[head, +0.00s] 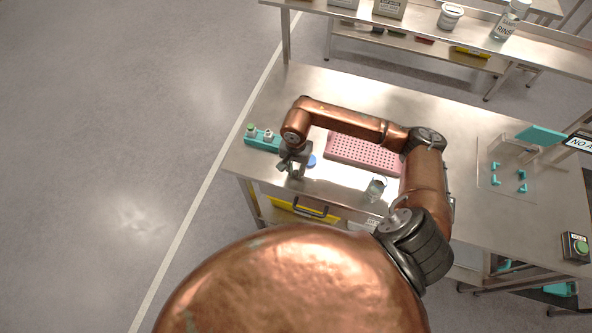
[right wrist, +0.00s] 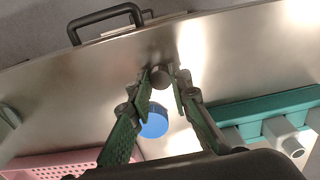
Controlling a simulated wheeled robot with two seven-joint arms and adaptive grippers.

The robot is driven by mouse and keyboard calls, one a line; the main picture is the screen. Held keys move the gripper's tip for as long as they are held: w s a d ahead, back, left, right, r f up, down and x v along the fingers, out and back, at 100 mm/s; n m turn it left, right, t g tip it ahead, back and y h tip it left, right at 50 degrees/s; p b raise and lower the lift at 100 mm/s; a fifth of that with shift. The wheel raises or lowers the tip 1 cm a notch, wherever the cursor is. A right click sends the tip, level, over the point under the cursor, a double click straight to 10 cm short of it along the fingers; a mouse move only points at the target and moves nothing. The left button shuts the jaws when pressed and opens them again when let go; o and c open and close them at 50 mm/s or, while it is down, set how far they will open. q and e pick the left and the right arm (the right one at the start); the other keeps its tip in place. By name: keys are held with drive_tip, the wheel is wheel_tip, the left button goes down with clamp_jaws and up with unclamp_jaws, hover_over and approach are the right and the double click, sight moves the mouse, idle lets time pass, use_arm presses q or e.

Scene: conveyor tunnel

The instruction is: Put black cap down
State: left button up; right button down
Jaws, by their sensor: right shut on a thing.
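The black cap (right wrist: 160,77) shows as a small dark round piece between the fingertips of my right gripper (right wrist: 167,76) in the right wrist view. The gripper is shut on it. In the head view my right gripper (head: 294,168) is over the front left part of the steel table, and the cap cannot be made out there. I cannot tell whether the cap touches the table. A blue cap (right wrist: 153,122) lies on the table close to the gripper, and it also shows in the head view (head: 311,160). My left gripper is not in view.
A teal rack (head: 261,144) with vials stands left of the gripper. A pink perforated rack (head: 363,154) lies to its right, with a glass beaker (head: 376,187) in front. A drawer handle (right wrist: 105,20) juts from the table's front. Bare steel lies around the gripper.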

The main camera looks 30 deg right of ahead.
sight(296, 173)
drive_tip(key=shift+f, duration=0.2)
drive_tip(key=shift+f, duration=0.1)
drive_tip(key=shift+f, duration=0.1)
drive_tip(key=c, duration=1.8)
unclamp_jaws()
drive_tip(key=shift+r, duration=0.2)
wheel_tip(296, 173, up, 12)
drive_tip(key=b, duration=0.1)
drive_tip(key=shift+b, duration=0.3)
